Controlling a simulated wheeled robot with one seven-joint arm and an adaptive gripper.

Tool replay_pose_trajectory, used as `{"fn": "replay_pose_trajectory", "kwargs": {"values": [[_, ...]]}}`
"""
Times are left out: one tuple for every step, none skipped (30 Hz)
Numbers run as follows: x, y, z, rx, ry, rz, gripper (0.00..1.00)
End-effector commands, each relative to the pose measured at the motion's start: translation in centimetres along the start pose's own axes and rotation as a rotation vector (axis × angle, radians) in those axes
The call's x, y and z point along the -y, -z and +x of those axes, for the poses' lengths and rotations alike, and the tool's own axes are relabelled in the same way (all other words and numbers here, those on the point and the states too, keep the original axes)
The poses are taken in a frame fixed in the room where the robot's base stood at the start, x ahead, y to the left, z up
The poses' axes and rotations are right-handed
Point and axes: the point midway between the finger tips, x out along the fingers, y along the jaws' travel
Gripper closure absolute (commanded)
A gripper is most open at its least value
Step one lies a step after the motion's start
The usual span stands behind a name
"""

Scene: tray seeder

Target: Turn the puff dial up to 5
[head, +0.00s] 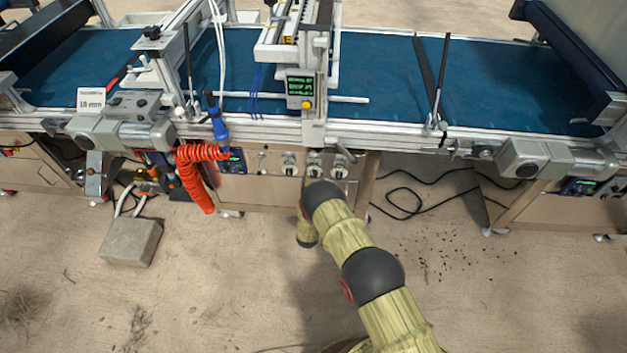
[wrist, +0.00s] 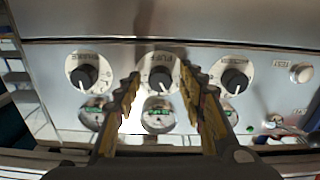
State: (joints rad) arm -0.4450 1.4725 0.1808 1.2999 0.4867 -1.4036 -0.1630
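The puff dial (wrist: 160,77) is the middle of three black knobs on white round plates on a metal panel in the wrist view, with "PUFF" lettered above it. My gripper (wrist: 160,88) is open, with one finger on each side of the puff dial. I cannot tell whether the fingers touch the knob. The dial's pointer setting is too small to read. In the head view the row of dials (head: 314,170) is on the front panel under the conveyor, and my arm reaches up to it, hiding the gripper.
Another dial sits on the left (wrist: 84,77) and one on the right (wrist: 234,79). Round gauges are below them, and a test button (wrist: 301,73) is at the far right. In the head view, a red coiled hose (head: 190,178) hangs left of the panel.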

Motion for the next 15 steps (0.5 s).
{"fn": "replay_pose_trajectory", "kwargs": {"values": [[0.01, 0.00, -0.01, 0.000, 0.000, 0.000, 0.64], [0.01, 0.00, -0.01, 0.000, 0.000, 0.000, 0.66], [0.01, 0.00, -0.01, 0.000, 0.000, 0.000, 0.68], [0.01, 0.00, -0.01, 0.000, 0.000, 0.000, 0.70], [0.01, 0.00, -0.01, 0.000, 0.000, 0.000, 0.72], [0.01, 0.00, -0.02, 0.000, 0.000, 0.000, 0.74], [0.01, 0.00, -0.02, 0.000, 0.000, 0.000, 0.76], [0.01, 0.00, -0.02, 0.000, 0.000, 0.000, 0.78], [0.01, 0.00, -0.02, 0.000, 0.000, 0.000, 0.80], [0.01, 0.00, -0.02, 0.000, 0.000, 0.000, 0.81], [0.01, 0.00, -0.02, 0.000, 0.000, 0.000, 0.83], [0.01, 0.00, -0.02, 0.000, 0.000, 0.000, 0.85], [0.01, 0.00, -0.02, 0.000, 0.000, 0.000, 0.87], [0.01, 0.00, -0.02, 0.000, 0.000, 0.000, 0.89], [0.01, 0.00, -0.02, 0.000, 0.000, 0.000, 0.91]]}}
